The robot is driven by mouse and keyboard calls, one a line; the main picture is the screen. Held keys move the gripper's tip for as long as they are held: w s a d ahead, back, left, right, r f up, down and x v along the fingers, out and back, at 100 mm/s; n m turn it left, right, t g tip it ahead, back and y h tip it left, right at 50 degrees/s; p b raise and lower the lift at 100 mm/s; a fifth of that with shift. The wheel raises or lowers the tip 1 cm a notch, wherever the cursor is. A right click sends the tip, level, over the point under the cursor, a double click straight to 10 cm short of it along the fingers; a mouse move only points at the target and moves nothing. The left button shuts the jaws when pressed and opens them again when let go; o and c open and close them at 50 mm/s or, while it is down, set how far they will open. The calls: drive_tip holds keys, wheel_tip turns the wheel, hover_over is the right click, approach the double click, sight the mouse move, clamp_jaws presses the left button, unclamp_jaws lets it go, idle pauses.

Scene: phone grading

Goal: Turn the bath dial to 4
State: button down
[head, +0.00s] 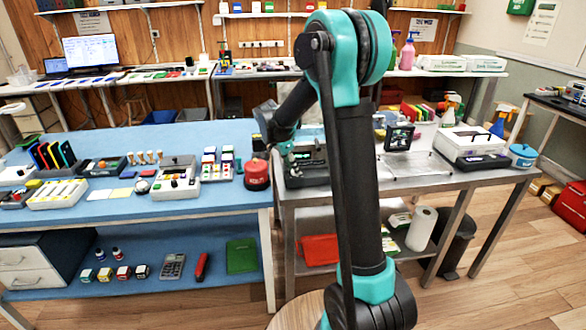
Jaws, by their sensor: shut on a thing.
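A dark grey box-shaped unit (305,180), which looks like the bath, stands at the left end of the metal table. My forearm comes down from the upper right, and my gripper (286,150) is at the unit's back left part. The gripper is small here and partly covered by its own wrist. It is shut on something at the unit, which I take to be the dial. The dial, its marks and its setting cannot be made out.
A red round container (257,175) stands close left of the unit on the blue bench (225,196). A glass-like stand (420,168), a white box device (468,141) and a blue-lidded tub (522,156) are to the right. My upper arm hides the table's middle.

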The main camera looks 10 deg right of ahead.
drive_tip(key=c, duration=1.2)
unclamp_jaws()
drive_tip(key=shift+v, duration=4)
